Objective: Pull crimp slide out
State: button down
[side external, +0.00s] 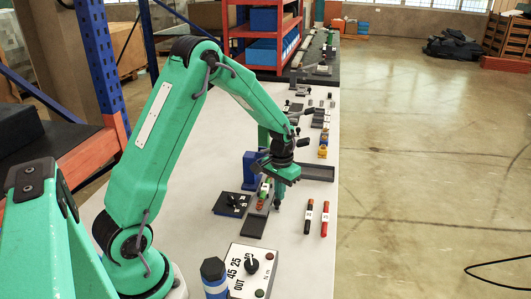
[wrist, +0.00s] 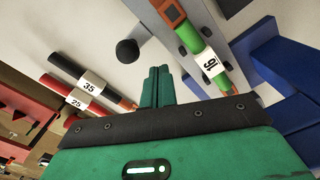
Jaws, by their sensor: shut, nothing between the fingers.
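My gripper (wrist: 157,86) is shut and empty, with its two green fingers together. In the side external view my gripper (side external: 277,204) points down beside the blue crimp block (side external: 249,169). What looks like the crimp slide is a grey bar (wrist: 184,32) in the wrist view, carrying a green and orange cable piece (wrist: 209,60) labelled 16. A round black knob (wrist: 127,50) stands left of the bar, apart from the fingertips; I cannot tell how it joins the bar. The cable piece also shows in the side external view (side external: 265,187), partly behind my gripper.
Black cable 35 (side external: 309,214) and red cable 25 (side external: 325,218) lie to the right. A white dial box (side external: 250,270) and blue bottle (side external: 213,277) stand nearer.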

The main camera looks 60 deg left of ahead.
jog(key=shift+s+d, duration=3.4)
dwell(1.8)
jog(key=shift+w+a+r, duration=0.3)
jog(key=shift+r, duration=0.2)
jog(key=shift+w+a+r, duration=0.25)
jog(key=shift+w+r, duration=0.05)
jog(key=shift+r, duration=0.15)
jog(key=shift+r, duration=0.1)
jog(key=shift+r, duration=2.45)
jog(key=shift+r, duration=0.1)
